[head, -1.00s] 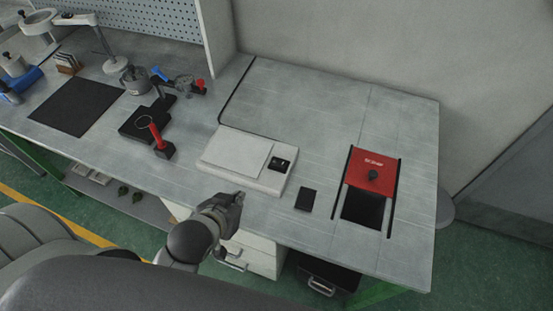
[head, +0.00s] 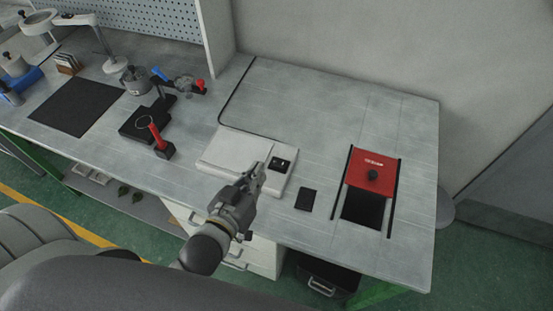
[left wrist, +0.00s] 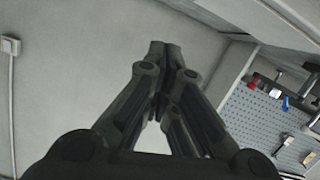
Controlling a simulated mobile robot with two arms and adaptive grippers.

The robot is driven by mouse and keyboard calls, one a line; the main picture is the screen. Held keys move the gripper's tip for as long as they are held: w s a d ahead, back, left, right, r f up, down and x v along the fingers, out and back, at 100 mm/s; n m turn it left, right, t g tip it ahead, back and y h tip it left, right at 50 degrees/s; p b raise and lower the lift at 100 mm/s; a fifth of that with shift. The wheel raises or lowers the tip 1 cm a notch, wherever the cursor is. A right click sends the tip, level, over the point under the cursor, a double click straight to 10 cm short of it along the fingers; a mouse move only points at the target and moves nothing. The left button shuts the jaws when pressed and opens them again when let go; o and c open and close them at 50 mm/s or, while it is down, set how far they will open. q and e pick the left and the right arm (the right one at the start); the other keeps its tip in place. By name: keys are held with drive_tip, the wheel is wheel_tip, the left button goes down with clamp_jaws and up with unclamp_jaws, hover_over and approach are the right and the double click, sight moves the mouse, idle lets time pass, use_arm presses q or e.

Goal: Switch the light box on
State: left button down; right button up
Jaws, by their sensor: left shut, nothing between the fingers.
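The light box (head: 222,153) is a flat white box on the workbench, with a pale, unlit-looking top panel. A small black switch panel (head: 282,163) sits at its right end. My left gripper (head: 261,169) is shut and empty, its fingertips over the right part of the box, just left of the switch panel. I cannot tell whether the tips touch the box. In the left wrist view the closed fingers (left wrist: 165,50) point at the wall, and the light box is not clearly seen. My right gripper is not in view.
A black pad (head: 306,200) and a red-lidded unit (head: 372,170) lie right of the box. A red-handled tool (head: 158,138) and a black block stand left of it. A dark mat (head: 77,106) lies further left. The bench behind the box is clear.

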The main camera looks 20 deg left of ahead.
use_arm(q)
drive_tip(key=shift+w, duration=0.15)
drive_tip(key=p, duration=0.2)
hover_over(279, 164)
drive_tip(key=s+a, duration=0.1)
drive_tip(key=shift+s+f, duration=0.2)
drive_tip(key=shift+f, duration=0.9)
drive_tip(key=f, duration=0.2)
drive_tip(key=shift+d+f, duration=0.2)
drive_tip(key=shift+f, duration=0.1)
drive_tip(key=shift+d+f, duration=0.2)
drive_tip(key=shift+f, duration=0.6)
